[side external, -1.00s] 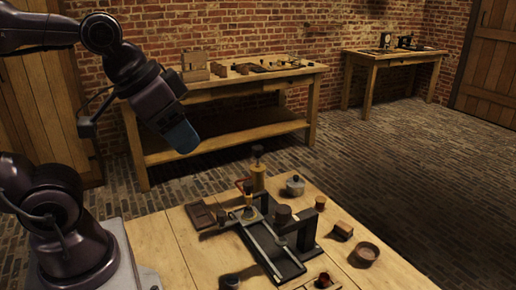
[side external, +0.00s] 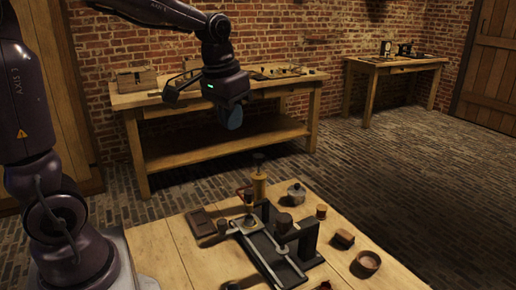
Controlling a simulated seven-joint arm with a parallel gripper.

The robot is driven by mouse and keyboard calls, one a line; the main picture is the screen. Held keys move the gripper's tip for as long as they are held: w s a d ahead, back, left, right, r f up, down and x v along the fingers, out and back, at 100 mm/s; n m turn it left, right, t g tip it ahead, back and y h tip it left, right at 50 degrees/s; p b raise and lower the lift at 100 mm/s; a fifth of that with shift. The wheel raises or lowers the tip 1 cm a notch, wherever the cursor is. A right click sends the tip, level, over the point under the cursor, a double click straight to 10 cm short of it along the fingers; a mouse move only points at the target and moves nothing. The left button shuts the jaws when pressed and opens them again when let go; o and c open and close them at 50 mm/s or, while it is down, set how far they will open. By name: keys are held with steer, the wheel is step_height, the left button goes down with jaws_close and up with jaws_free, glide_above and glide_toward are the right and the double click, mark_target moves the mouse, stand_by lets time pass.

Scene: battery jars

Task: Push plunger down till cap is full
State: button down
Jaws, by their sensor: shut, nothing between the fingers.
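My gripper (side external: 231,119) hangs in the air, pointing down, well above the table and up and to the left of the plunger in the picture. Its blue end is shut and holds nothing.
The dark fixture (side external: 268,252) with an upright bracket fills the middle of the table. A flat tray (side external: 200,222) lies left.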

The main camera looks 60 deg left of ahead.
steer(key=g, duration=0.2)
glide_above(258, 155)
steer(key=s+d, duration=0.2)
step_height(258, 155, down, 5)
steer(key=r, duration=0.1)
steer(key=w+a+r+m, duration=0.1)
steer(key=w+r+m, duration=0.1)
steer(key=shift+a, duration=0.4)
step_height(258, 155, down, 14)
